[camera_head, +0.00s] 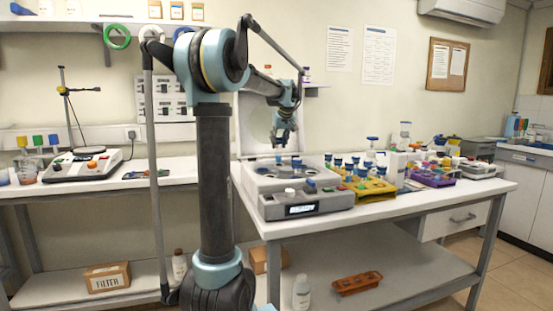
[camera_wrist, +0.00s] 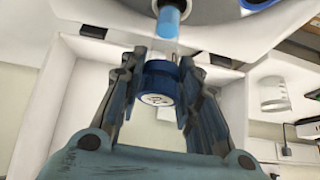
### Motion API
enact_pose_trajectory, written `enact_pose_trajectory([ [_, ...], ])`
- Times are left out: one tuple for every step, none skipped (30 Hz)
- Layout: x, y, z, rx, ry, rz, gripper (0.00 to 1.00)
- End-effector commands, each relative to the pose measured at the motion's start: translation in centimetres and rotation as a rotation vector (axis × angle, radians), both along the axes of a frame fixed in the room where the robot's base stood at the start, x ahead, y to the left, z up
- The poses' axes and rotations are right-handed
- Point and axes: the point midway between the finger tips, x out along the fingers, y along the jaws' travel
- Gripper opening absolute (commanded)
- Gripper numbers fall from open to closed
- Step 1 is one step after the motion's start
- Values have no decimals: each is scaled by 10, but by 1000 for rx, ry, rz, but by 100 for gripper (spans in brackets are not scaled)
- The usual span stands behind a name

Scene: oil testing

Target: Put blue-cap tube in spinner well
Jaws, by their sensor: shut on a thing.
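My gripper (camera_head: 281,142) is at the end of the raised arm, above the open spinner (camera_head: 262,182) in the head view. In the wrist view, my gripper (camera_wrist: 160,82) is shut on the blue-cap tube, with its blue cap (camera_wrist: 158,84) between the fingers. The tube's clear body with a light blue part (camera_wrist: 170,22) points away from the wrist toward the spinner's grey surface (camera_wrist: 222,22). In the head view the tube is small, just under the fingers. I cannot tell whether its tip touches or enters a well.
The spinner's raised lid (camera_head: 262,122) stands behind my gripper. A yellow rack (camera_head: 372,188) with several blue-cap tubes is to the spinner's right, then a purple rack (camera_head: 432,180). The spinner's front panel has a display (camera_head: 302,209). The white table's front right is clear.

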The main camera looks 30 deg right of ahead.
Motion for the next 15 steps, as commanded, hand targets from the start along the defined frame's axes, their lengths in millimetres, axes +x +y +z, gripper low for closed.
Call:
enact_pose_trajectory([
  [0,1,-5,0,0,1,6],
  [1,1,-7,0,0,1,6],
  [1,1,-9,0,0,1,6],
  [1,1,-10,0,0,2,6],
  [1,1,-12,0,0,2,6],
  [1,1,-14,0,0,2,6],
  [1,1,-17,1,0,3,6],
  [1,2,-20,1,0,3,6],
  [1,2,-25,0,0,4,6],
  [1,2,-29,0,0,4,6],
  [2,2,-33,0,0,4,6],
  [2,2,-39,0,-1,4,6],
  [2,2,-43,0,-1,4,6],
  [2,2,-46,0,-1,4,6],
  [2,2,-49,0,-1,4,6],
])
